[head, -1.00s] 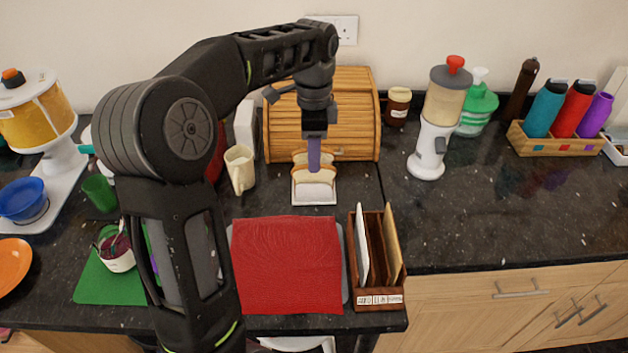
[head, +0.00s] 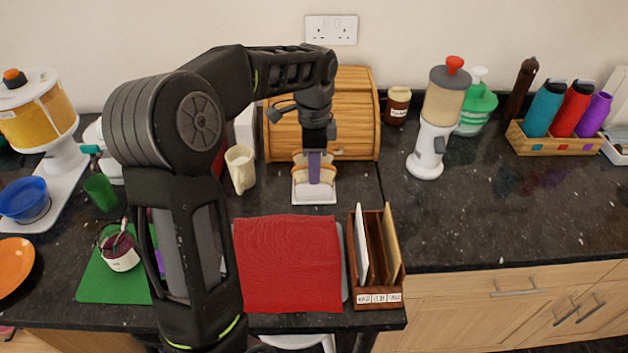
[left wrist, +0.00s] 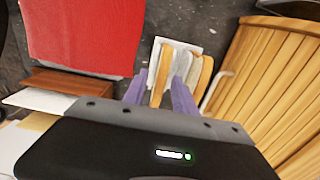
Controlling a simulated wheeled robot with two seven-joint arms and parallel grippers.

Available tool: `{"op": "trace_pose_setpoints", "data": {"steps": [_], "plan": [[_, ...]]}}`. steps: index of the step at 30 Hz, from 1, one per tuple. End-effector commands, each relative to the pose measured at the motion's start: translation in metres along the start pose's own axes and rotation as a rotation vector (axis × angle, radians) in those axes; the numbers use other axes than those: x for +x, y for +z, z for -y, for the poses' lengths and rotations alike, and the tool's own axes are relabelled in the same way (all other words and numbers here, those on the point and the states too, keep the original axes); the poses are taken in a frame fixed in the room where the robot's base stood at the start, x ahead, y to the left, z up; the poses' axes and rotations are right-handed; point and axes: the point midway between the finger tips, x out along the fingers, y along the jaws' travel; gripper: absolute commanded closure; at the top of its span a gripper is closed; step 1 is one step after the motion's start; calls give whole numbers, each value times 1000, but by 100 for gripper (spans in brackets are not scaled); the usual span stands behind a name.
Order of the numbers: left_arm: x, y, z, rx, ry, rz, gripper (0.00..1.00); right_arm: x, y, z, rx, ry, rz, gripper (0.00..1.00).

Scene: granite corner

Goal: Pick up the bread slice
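Several bread slices with tan crusts stand side by side in a small white holder (head: 314,201) in front of the wooden bread bin. In the left wrist view, one bread slice (left wrist: 160,86) shows in the gap between my purple fingers, with pale and tan slices beside it to the right. My left gripper (head: 314,168) points down at the slices from above. In the left wrist view, my left gripper (left wrist: 160,93) has its fingers apart, and I cannot tell whether they touch bread. My fingers partly hide the slices in the head view. My right gripper is not in view.
The bread bin (head: 350,115) stands close behind the holder. A cream jug (head: 240,168) is to the left, a red mat (head: 287,263) in front, and a wooden file rack (head: 375,290) at front right. The dark counter right of the holder is clear.

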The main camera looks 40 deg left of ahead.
Motion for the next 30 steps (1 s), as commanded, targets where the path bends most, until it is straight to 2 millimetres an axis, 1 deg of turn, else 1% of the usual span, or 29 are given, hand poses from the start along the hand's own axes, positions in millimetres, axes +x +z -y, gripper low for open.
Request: {"op": "trace_pose_setpoints", "data": {"steps": [1,2,11,27,30], "plan": [[0,0,0,0,0,0,72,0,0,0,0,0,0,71],[0,0,0,0,0,0,75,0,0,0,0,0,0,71],[0,0,0,0,0,0,99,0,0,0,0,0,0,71],[0,0,0,0,0,0,100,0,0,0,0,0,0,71],[-3,0,0,0,-1,0,100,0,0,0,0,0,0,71]]}}
